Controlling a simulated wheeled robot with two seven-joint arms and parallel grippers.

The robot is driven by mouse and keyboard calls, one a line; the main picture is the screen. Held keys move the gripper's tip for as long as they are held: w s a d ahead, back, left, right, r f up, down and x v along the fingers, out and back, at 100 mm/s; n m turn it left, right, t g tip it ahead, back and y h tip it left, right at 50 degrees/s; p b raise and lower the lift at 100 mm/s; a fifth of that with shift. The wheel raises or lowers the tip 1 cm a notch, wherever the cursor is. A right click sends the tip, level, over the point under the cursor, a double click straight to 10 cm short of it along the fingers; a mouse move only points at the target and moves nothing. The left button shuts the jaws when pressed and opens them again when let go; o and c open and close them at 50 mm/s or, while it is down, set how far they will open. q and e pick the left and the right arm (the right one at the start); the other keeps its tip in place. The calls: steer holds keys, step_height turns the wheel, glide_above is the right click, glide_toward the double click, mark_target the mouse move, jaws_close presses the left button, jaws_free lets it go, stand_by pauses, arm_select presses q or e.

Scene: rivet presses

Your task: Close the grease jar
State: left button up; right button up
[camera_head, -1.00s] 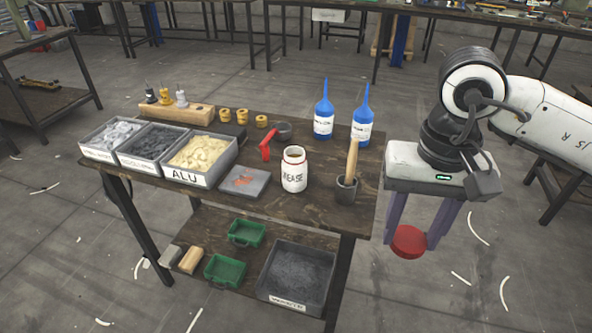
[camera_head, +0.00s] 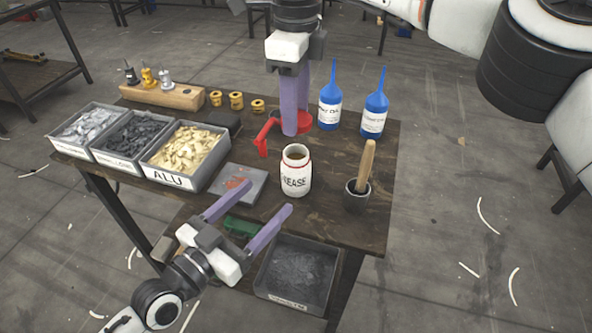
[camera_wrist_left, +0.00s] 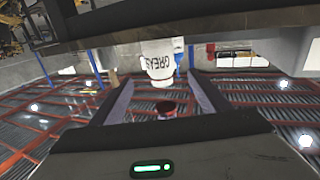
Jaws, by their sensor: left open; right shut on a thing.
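The white grease jar (camera_head: 296,178) stands upright and open on the table, with brown grease showing in its mouth. It shows upside down in the left wrist view (camera_wrist_left: 158,62). My right gripper (camera_head: 296,127) is shut on the red lid (camera_head: 306,124), behind and above the jar in the head view; its fingers hide part of the lid.
Left of the jar are a grey pad (camera_head: 240,183) and bins of rivets (camera_head: 184,155). A red-handled tool (camera_head: 265,137) lies behind it. A brush cup (camera_head: 357,195) stands right, two blue bottles (camera_head: 374,115) behind. The front right tabletop (camera_head: 320,222) is clear.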

mark_target(288, 176)
arm_select(q)
steer(key=shift+w+r, duration=0.1)
stand_by(0.3)
steer(key=x, duration=1.2)
steer(key=c, duration=1.6)
arm_select(e)
steer(key=shift+f, duration=2.45)
steer(key=shift+f, duration=0.9)
steer(key=shift+f, duration=0.5)
